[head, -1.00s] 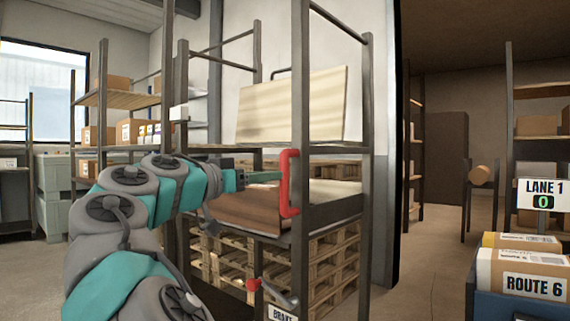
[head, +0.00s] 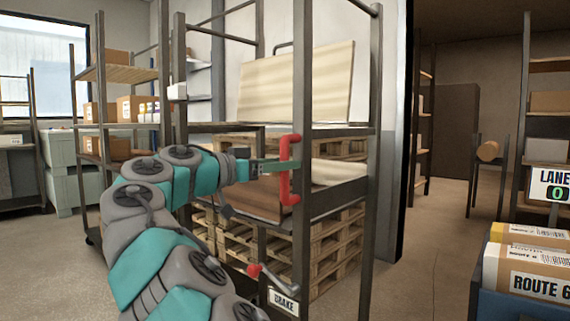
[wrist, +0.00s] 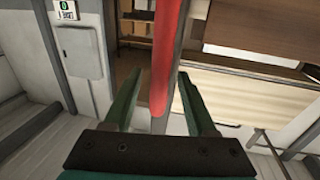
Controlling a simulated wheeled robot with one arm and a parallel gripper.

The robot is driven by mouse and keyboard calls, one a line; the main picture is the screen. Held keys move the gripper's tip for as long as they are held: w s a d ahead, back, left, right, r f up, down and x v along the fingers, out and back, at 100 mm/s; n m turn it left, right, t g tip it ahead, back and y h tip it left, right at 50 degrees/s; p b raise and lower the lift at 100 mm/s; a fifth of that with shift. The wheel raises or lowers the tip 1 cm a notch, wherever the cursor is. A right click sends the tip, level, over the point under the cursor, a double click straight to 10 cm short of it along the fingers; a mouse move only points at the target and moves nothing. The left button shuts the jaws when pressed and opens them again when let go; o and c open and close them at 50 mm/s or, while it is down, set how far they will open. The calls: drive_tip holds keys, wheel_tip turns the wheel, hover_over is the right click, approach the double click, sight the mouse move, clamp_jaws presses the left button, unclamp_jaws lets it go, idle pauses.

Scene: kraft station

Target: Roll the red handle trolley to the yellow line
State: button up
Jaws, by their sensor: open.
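The trolley is a tall dark metal frame with shelves, and its red handle (head: 289,170) is fixed upright on the near post. The handle also runs down the middle of the wrist view (wrist: 165,55). My gripper (head: 283,166) is at the handle. In the wrist view, my gripper's open fingers (wrist: 157,85) stand on either side of the handle, with a gap visible on the left. A brake lever with a red knob (head: 253,270) sits low on the trolley above a BRAKE plate (head: 284,302). I see no yellow line.
A pale board (head: 297,84) leans on the trolley's upper shelf. Wooden pallets (head: 335,245) show through the frame. Shelving with boxes (head: 132,109) stands at the left. A blue bin (head: 515,303) with parcels is at the lower right. Open floor (head: 440,255) lies between the trolley and bin.

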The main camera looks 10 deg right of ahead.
drive_tip(key=shift+w+d, duration=0.25)
drive_tip(key=shift+d, duration=0.35)
clamp_jaws()
idle(1.0)
